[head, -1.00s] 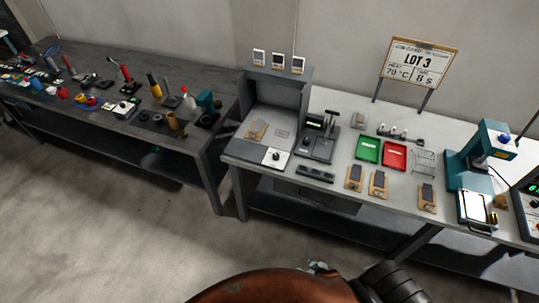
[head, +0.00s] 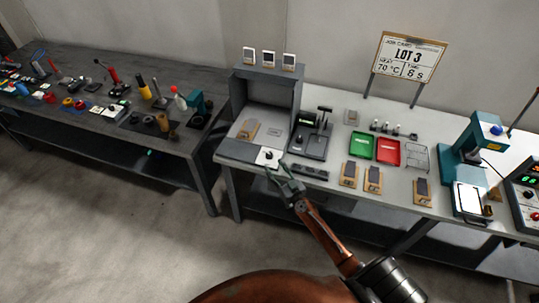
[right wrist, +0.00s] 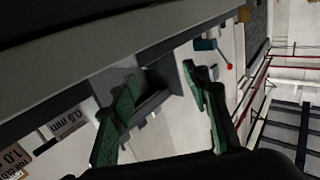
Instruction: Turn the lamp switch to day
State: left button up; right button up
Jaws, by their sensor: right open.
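The lamp switch (head: 269,156) is a small white plate with a black knob at the front of the grey viewing booth (head: 268,92). I cannot read its markings or tell its setting. My right gripper (head: 280,170) is open and empty, just in front of the bench edge below the switch plate, apparently apart from the knob. In the right wrist view its two green-padded fingers (right wrist: 162,105) are spread, and I cannot make out the knob there. My left gripper is not in view.
A black device (head: 311,138) and a dark strip (head: 310,171) sit right of the switch. Green (head: 362,145) and red (head: 388,152) trays and a teal press (head: 468,150) stand further right. A dark bench (head: 75,85) is at left. The floor in front is clear.

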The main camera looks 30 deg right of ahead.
aim_at(271, 157)
jog(key=shift+w+d+h, duration=0.3)
jog(key=shift+d, duration=0.25)
jog(key=shift+w+d+m, duration=0.15)
jog(key=shift+w+m, duration=0.1)
jog(key=shift+m, duration=0.05)
jog(key=w, duration=0.2)
jog(key=w+b, duration=0.1)
jog(key=w, duration=0.4)
jog(key=shift+d+b, duration=0.25)
jog(key=shift+b, duration=0.05)
jog(key=shift+c, duration=0.7)
grip_shut()
